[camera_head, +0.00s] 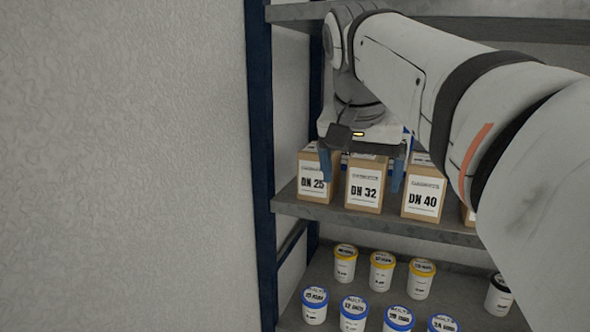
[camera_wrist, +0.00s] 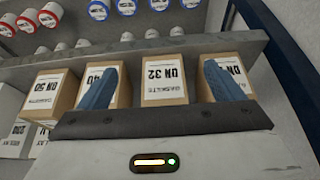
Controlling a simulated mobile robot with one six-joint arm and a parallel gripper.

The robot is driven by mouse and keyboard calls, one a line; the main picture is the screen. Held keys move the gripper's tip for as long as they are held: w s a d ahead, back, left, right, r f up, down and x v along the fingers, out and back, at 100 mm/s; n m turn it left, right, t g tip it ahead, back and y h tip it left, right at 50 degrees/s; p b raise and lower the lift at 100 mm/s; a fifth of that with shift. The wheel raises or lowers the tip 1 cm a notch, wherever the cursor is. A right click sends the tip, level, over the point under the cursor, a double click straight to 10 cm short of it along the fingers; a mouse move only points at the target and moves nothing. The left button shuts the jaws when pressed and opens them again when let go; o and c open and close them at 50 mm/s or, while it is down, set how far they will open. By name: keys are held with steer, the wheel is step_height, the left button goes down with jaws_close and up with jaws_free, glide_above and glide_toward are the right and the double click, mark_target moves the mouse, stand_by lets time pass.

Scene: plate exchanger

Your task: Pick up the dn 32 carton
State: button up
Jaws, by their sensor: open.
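The DN 32 carton (camera_head: 365,186) is a brown box with a white label. It stands upright on the grey shelf (camera_head: 340,215), between the DN 25 carton (camera_head: 316,178) and the DN 40 carton (camera_head: 422,192). My gripper (camera_head: 362,180) is open, its blue fingers spread to the left and right of the DN 32 carton. In the wrist view the DN 32 carton (camera_wrist: 164,84) shows upside down between the two fingers of my gripper (camera_wrist: 160,85). The fingers partly cover the neighbouring cartons. I cannot tell whether either finger touches a carton.
Another carton stands right of DN 40, mostly hidden by my arm; the wrist view shows a DN 50 carton (camera_wrist: 50,92). Yellow-lidded tubs (camera_head: 383,271) and blue-lidded tubs (camera_head: 353,313) stand on the shelf below. A dark blue rack post (camera_head: 260,150) bounds the left side.

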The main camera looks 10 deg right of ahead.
mark_target(370, 157)
steer(key=w+d, duration=0.1)
steer(key=w, duration=0.1)
steer(key=w+d+p, duration=0.1)
steer(key=w, duration=0.1)
steer(key=w+d, duration=0.1)
steer(key=d, duration=0.1)
steer(key=shift+w, duration=0.4)
steer(key=shift+w+d+p, duration=0.65)
steer(key=shift+w+d, duration=0.15)
steer(key=shift+w, duration=0.25)
steer(key=shift+w+d+f, duration=0.25)
steer(key=shift+w+f, duration=0.15)
steer(key=shift+f, duration=0.15)
steer(key=shift+w+d+f, duration=0.25)
steer(key=shift+w+f, duration=0.1)
steer(key=shift+f, duration=0.15)
steer(key=shift+w+f, duration=0.1)
steer(key=shift+f, duration=0.35)
steer(key=shift+c, duration=0.5)
steer(key=c, duration=1)
steer(key=shift+r, duration=0.1)
